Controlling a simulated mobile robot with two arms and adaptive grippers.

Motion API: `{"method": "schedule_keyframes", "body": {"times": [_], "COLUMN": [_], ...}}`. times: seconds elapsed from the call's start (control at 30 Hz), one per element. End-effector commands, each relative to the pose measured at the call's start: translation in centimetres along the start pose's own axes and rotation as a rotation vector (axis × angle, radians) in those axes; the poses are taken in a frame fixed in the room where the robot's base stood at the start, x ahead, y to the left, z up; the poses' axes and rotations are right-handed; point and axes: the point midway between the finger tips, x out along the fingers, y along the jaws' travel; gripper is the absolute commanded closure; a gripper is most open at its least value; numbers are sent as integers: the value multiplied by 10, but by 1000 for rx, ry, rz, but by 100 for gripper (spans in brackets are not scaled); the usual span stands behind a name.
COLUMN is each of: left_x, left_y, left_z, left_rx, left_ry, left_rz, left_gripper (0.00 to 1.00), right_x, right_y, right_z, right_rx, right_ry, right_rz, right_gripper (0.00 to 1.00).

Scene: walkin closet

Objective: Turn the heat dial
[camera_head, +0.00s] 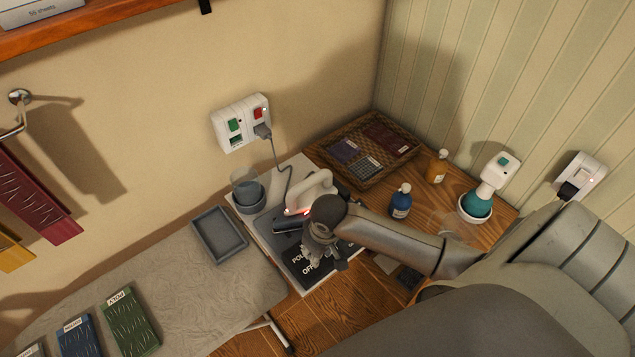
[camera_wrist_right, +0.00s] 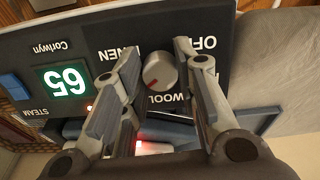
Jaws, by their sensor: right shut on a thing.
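The heat dial (camera_wrist_right: 160,71) is a round grey knob with a red mark on a dark panel, in the right wrist view. Its mark points down and slightly left in that view, towards the word WOOL. The labels LINEN, OFF and WOOL stand around it, upside down. My right gripper (camera_wrist_right: 158,52) is shut on the dial, one finger on each side. In the head view my right gripper (camera_head: 322,252) reaches down over the panel (camera_head: 300,262) and hides the dial. My left gripper is not in view.
A white-handled iron (camera_head: 312,190) rests by the panel, close to my wrist. Blue (camera_head: 400,203) and amber (camera_head: 436,168) bottles and a basket (camera_head: 340,125) stand behind. An ironing board (camera_head: 180,275) lies left.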

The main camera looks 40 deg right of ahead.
Motion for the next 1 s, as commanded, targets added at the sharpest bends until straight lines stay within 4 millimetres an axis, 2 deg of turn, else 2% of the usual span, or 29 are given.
{"method": "schedule_keyframes", "body": {"times": [0.23,0.7,0.73,0.9,1.0], "left_x": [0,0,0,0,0], "left_y": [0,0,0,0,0], "left_z": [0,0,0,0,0], "left_rx": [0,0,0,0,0], "left_ry": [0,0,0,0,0], "left_rz": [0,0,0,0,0], "left_gripper": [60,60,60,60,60], "right_x": [0,0,0,0,0], "right_y": [0,0,0,0,0], "right_z": [1,1,1,1,1], "right_rx": [65,76,76,76,75], "right_ry": [-3,-3,-3,-2,-1], "right_rz": [-6,-7,-7,-8,-8], "right_gripper": [96,96,69,50,50]}}
